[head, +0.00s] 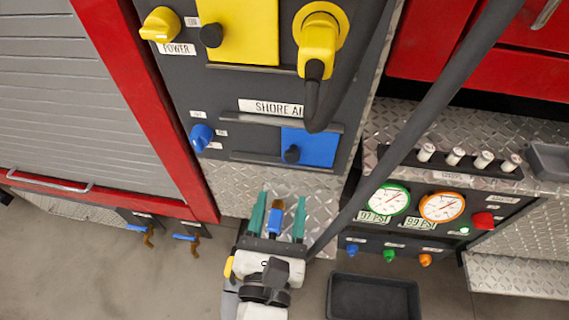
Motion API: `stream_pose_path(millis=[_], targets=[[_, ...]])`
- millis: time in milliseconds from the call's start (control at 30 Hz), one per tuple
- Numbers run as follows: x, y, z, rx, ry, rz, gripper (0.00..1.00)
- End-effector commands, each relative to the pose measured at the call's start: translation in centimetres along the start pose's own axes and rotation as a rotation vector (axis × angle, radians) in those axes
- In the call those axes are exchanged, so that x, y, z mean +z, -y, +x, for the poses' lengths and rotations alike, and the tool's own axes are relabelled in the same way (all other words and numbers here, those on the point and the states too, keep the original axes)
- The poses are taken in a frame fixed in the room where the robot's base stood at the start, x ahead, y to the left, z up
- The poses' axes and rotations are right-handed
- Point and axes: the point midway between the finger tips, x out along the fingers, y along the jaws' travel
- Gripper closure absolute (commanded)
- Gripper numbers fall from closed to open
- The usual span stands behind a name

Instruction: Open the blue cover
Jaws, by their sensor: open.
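The blue cover (318,147) is a flat blue panel with a black knob (291,154) at its left side. It sits in the lower part of the dark panel, between two grey horizontal rails, below the "SHORE AI..." label. My gripper (277,205) is below the cover in the picture, over the diamond plate. Its two green fingers are apart and point up toward the panel. A small blue piece with an orange-brown tip (276,216) shows between the fingers; I cannot tell whether it touches them. The fingers look apart from the cover and its knob.
A thick dark hose (420,130) runs diagonally just right of my gripper and the cover. A blue knob (201,137) is left of the cover. A yellow cover (238,30) and yellow plug (318,45) are above. Gauges (388,199) and a black tray (373,298) are at right.

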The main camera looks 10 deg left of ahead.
Motion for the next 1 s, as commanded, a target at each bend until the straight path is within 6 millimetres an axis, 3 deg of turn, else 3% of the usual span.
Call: stream_pose_path(millis=[300, 500, 900, 1000], targets=[[0.1, 0.1, 5.8, -0.004, 0.001, 0.003, 0.45], [0.0, 0.1, 8.2, -0.003, 0.0, 0.004, 0.45], [0.0, 0.2, 8.8, -0.003, -0.001, 0.004, 0.45], [0.0, 0.1, 8.8, -0.003, -0.001, 0.004, 0.53]])
